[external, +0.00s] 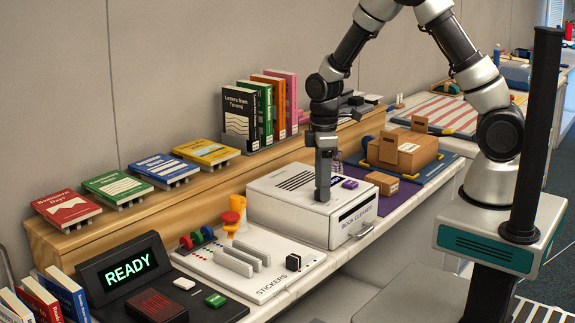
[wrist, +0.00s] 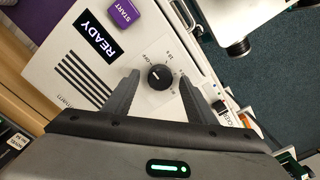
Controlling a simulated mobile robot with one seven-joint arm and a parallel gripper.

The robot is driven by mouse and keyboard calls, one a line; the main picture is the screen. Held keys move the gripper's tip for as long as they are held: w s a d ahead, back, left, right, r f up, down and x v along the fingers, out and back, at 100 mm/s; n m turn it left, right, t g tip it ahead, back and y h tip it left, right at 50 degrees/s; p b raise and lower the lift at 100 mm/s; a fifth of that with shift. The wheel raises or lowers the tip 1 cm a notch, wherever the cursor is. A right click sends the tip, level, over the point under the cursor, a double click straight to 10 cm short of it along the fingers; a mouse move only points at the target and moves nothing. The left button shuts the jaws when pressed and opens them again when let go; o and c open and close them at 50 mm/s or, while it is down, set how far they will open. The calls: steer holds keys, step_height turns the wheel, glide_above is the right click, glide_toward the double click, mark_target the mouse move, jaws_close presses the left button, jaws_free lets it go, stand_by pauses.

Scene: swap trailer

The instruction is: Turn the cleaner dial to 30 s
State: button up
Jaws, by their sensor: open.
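The book cleaner (external: 292,205) is a white box on the counter, with vent slots on top and a front drawer handle. In the wrist view its top (wrist: 112,40) shows a black READY display (wrist: 97,36), a purple START button (wrist: 124,11) and a round black dial (wrist: 160,77) with a white pointer and small markings around it. My gripper (wrist: 158,82) is open above the cleaner's top, one finger on each side of the dial, with visible gaps. In the external view my gripper (external: 323,195) points down and hides the dial.
A white sticker board (external: 250,262) and a READY screen (external: 128,268) stand left of the cleaner. Books line the wooden ledge (external: 130,222) behind. Cardboard boxes (external: 405,150) sit on a mat to the right. The cleaner's front handle (external: 360,231) sticks out over the counter edge.

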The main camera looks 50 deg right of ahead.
steer(key=shift+f, duration=0.4)
steer(key=c, duration=1)
steer(key=shift+c, duration=0.2)
